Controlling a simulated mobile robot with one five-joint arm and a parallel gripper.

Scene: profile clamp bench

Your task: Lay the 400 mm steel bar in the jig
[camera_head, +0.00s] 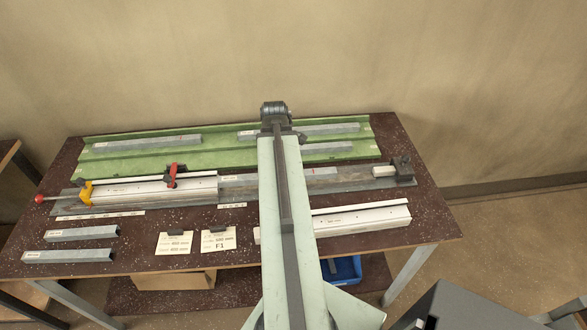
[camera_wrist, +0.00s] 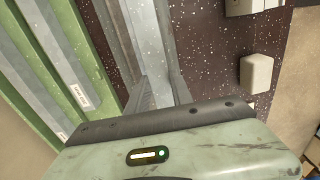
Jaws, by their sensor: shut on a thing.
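The jig (camera_head: 355,183) runs along the middle of the bench. A grey steel bar (camera_head: 238,181) with pale labels lies along it, showing on both sides of my arm; I cannot read its length. A white profile (camera_head: 150,190) lies in the jig's left part, by the red clamp (camera_head: 172,175) and a yellow piece (camera_head: 86,193). In the wrist view, my gripper (camera_wrist: 160,97) is low over the jig, shut on a grey bar (camera_wrist: 152,45) that runs away upward. The head view hides my fingers behind the arm. I cannot tell whether the held bar is fully seated.
A green tray (camera_head: 200,160) with several grey bars lies behind the jig. Two grey bars (camera_head: 80,234) lie front left, beside two cards (camera_head: 175,243). A white profile (camera_head: 365,219) lies front right. A dark end block (camera_head: 402,170) stands at the jig's right end.

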